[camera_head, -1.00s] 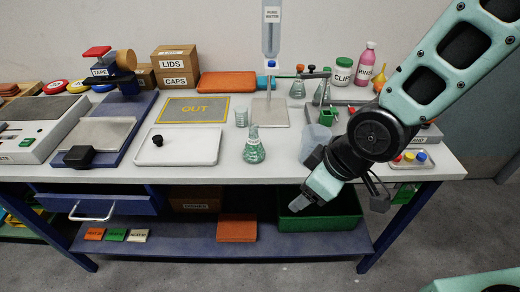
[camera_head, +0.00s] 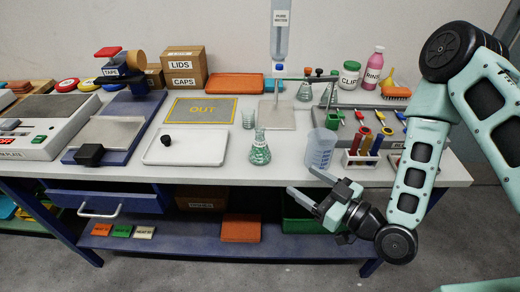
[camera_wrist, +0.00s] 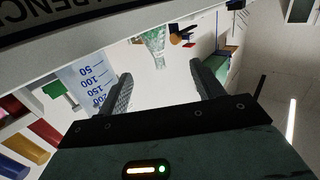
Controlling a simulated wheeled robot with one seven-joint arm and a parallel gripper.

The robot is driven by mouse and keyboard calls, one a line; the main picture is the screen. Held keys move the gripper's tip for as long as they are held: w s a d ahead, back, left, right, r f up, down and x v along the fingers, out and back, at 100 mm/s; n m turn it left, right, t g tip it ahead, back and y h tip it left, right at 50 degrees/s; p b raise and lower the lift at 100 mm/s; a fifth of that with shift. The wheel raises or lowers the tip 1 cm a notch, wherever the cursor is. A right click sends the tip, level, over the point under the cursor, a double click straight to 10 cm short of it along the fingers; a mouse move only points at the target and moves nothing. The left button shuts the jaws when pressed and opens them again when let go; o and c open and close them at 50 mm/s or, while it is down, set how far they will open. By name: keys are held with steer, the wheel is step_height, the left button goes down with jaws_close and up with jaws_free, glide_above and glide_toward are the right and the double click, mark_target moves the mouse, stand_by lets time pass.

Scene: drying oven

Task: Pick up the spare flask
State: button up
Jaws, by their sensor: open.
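A conical glass flask (camera_head: 260,152) with green contents stands upright near the front edge of the bench. In the wrist view a flask (camera_wrist: 153,45) shows ahead, in the gap between my fingers. Two more flasks stand at the back: one with an orange stopper (camera_head: 305,90) and one with a dark stopper (camera_head: 327,97). No label tells which is the spare one. My gripper (camera_head: 301,180) is open and empty, in front of the bench edge, right of and lower in the picture than the front flask. Its fingers (camera_wrist: 160,72) point left, apart from the flask.
A graduated beaker (camera_head: 320,150) stands at the bench edge close to my gripper, and shows left of my fingers (camera_wrist: 85,82). A rack of coloured tubes (camera_head: 360,158) stands right. A white tray (camera_head: 205,155) with a black knob lies left of the flask. A small beaker (camera_head: 249,118) stands behind.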

mark_target(266, 150)
steer(key=shift+m+t, duration=0.3)
steer(key=shift+t, duration=0.1)
steer(key=b+x, duration=0.4)
steer(key=b, duration=0.1)
steer(key=shift+w+d+f+b, duration=0.1)
steer(key=shift+w+f+b, duration=0.1)
steer(key=shift+w+b, duration=0.1)
steer(key=b+x, duration=0.2)
steer(key=b, duration=0.3)
steer(key=shift+w, duration=0.2)
steer(key=x, duration=0.4)
steer(key=shift+r+p, duration=0.35)
steer(key=shift+p, duration=0.05)
steer(key=shift+p+x, duration=0.5)
steer(key=shift+x, duration=2.7)
steer(key=shift+f, duration=0.1)
steer(key=c, duration=1.1)
